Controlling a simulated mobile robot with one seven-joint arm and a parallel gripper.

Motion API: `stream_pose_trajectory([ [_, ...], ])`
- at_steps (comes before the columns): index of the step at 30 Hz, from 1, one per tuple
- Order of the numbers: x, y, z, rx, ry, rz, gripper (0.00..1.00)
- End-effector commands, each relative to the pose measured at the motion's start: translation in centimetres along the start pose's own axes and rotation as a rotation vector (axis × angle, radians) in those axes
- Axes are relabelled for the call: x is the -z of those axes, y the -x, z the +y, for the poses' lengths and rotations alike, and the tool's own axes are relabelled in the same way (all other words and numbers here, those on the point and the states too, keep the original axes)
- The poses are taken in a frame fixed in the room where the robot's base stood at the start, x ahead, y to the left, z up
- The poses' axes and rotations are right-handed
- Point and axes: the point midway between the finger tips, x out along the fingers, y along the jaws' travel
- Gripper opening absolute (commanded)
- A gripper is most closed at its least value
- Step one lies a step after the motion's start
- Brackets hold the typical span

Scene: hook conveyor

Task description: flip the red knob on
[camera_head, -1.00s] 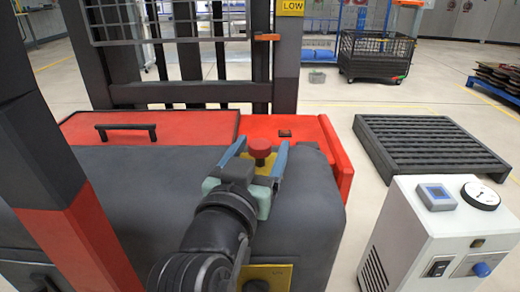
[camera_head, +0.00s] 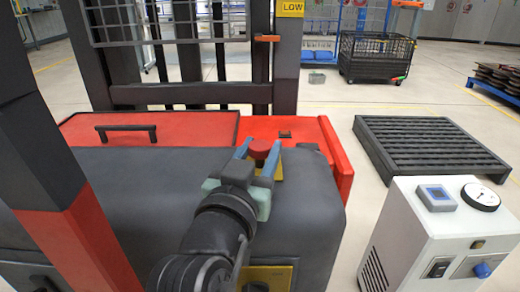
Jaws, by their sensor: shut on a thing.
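The red knob (camera_head: 262,147) sits on a yellow plate (camera_head: 278,171) on top of the dark grey body of the forklift-like machine, near its red edge. My gripper (camera_head: 260,149) reaches over the body from below in the picture. Its two blue-grey fingers stand on either side of the knob and are shut on it. The knob's lower part is hidden behind the gripper and fingers.
A dark mast with a mesh guard (camera_head: 170,20) rises behind the knob. A dark and red post (camera_head: 55,190) stands close on the left. A white cabinet (camera_head: 420,240) with a dial stands at right, before a dark pallet (camera_head: 430,143) on the floor.

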Motion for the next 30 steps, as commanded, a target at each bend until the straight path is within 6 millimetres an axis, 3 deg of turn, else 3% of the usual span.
stream_pose_trajectory([
  [23, 0.0, 0.0, 0.0, 0.0, 0.0, -0.002, 0.0],
  [30, 1.9, 0.0, 0.0, 0.0, 0.0, -0.001, 0.0],
])
